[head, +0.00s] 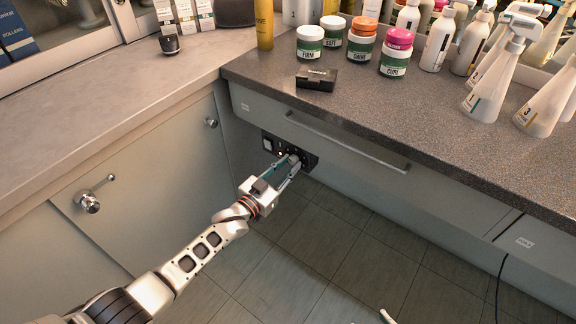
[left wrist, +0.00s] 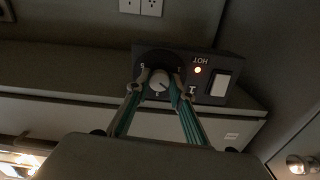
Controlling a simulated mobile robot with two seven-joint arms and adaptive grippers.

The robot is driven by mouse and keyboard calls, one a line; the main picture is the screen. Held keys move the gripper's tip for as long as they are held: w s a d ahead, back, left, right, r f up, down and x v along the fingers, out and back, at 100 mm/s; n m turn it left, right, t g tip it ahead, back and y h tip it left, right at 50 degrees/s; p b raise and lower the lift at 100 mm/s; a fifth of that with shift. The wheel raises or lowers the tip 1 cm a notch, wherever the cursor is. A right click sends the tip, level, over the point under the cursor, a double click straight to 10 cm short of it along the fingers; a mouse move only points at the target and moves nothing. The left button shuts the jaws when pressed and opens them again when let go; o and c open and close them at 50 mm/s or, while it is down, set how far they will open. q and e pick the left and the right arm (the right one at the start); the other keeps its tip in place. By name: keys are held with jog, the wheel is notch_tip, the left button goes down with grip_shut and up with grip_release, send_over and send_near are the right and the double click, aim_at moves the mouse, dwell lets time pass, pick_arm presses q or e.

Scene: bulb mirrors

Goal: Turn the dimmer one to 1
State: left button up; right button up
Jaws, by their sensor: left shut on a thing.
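The dimmer one is a round knob on a black control panel (head: 308,158) under the drawer front. In the left wrist view the knob (left wrist: 158,86) has a pale face, with small marks around it that show upside down and are too small to read surely. My left gripper (head: 292,162) reaches the panel from below. Its two fingertips (left wrist: 159,88) are shut on the knob, one on each side. In the head view the gripper hides most of the knob. A small pale tip at the bottom edge of the head view may be my right gripper (head: 387,316).
The panel carries a white rocker switch (left wrist: 221,84) and a lit orange lamp (left wrist: 197,70) marked HOT. A drawer handle (head: 345,141) juts out above the panel. Several jars and bottles stand on the dark counter (head: 420,120). The floor (head: 335,240) below is clear.

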pick_arm(q)
jog(key=n, duration=0.3)
jog(key=shift+n, duration=0.3)
jog(key=n, duration=0.4)
jog(key=shift+s+d+n, duration=0.1)
jog(key=shift+n, duration=1.4)
jog(key=shift+r+n, duration=0.1)
jog(key=shift+n, duration=1)
pick_arm(e)
jog(key=shift+w+a+r, duration=0.1)
jog(key=shift+w+a, duration=0.05)
pick_arm(q)
jog(key=o, duration=1.1)
pick_arm(e)
jog(key=shift+r, duration=0.1)
pick_arm(q)
jog(key=v, duration=1.2)
